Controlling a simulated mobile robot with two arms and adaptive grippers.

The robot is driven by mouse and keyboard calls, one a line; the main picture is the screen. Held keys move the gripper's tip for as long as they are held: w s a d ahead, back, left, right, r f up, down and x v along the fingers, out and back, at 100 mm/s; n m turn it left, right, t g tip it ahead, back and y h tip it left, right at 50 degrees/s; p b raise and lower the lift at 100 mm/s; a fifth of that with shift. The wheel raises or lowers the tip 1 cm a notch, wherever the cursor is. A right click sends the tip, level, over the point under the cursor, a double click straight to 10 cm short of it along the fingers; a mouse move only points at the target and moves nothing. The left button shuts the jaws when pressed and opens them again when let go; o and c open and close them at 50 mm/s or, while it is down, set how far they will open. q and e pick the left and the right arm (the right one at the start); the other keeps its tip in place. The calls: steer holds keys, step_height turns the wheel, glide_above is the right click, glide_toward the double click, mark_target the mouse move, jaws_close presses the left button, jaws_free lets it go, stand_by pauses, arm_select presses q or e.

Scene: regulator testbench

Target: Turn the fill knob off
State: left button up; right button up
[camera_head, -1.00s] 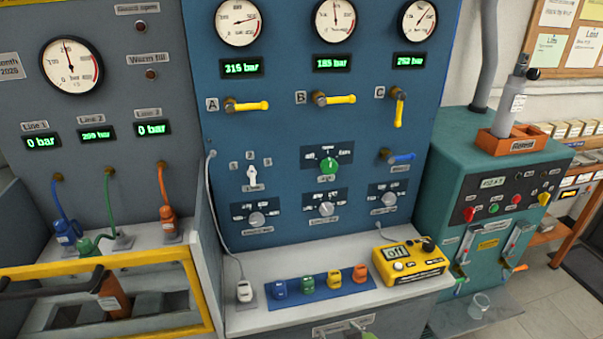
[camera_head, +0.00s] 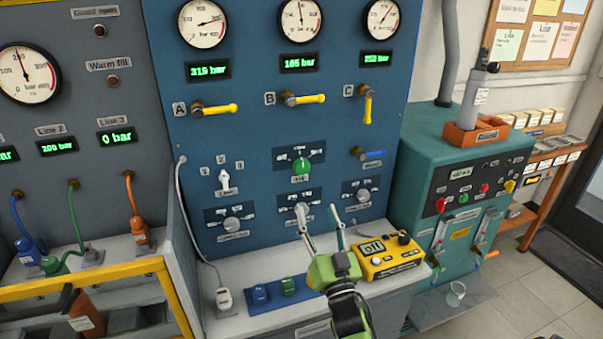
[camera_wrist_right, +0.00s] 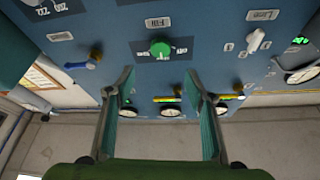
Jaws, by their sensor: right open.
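The green fill knob (camera_head: 303,167) sits on a dark plate in the middle of the blue panel. It also shows in the right wrist view (camera_wrist_right: 160,48), upside down, beneath its "Fill" label (camera_wrist_right: 158,22). I cannot tell clearly which mark the knob points at. My right gripper (camera_head: 318,208) is below and in front of the knob, apart from it, with its fingers spread and empty. In the right wrist view the knob appears between the two fingertips (camera_wrist_right: 159,78), farther off. My left gripper is not in view.
Grey selector knobs (camera_head: 232,224) lie below the fill knob and a white line knob (camera_head: 224,179) to its left. A blue-handled valve (camera_head: 369,154) is to its right. A yellow device (camera_head: 388,256) stands on the bench. Yellow valve handles (camera_head: 305,99) stick out above.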

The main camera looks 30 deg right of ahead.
mark_target(303, 169)
steer(key=p+x, duration=0.3)
steer(key=x, duration=1)
steer(key=shift+w+d+r, duration=0.15)
steer(key=shift+w+r, duration=0.05)
steer(key=shift+w, duration=0.15)
steer(key=c, duration=1.1)
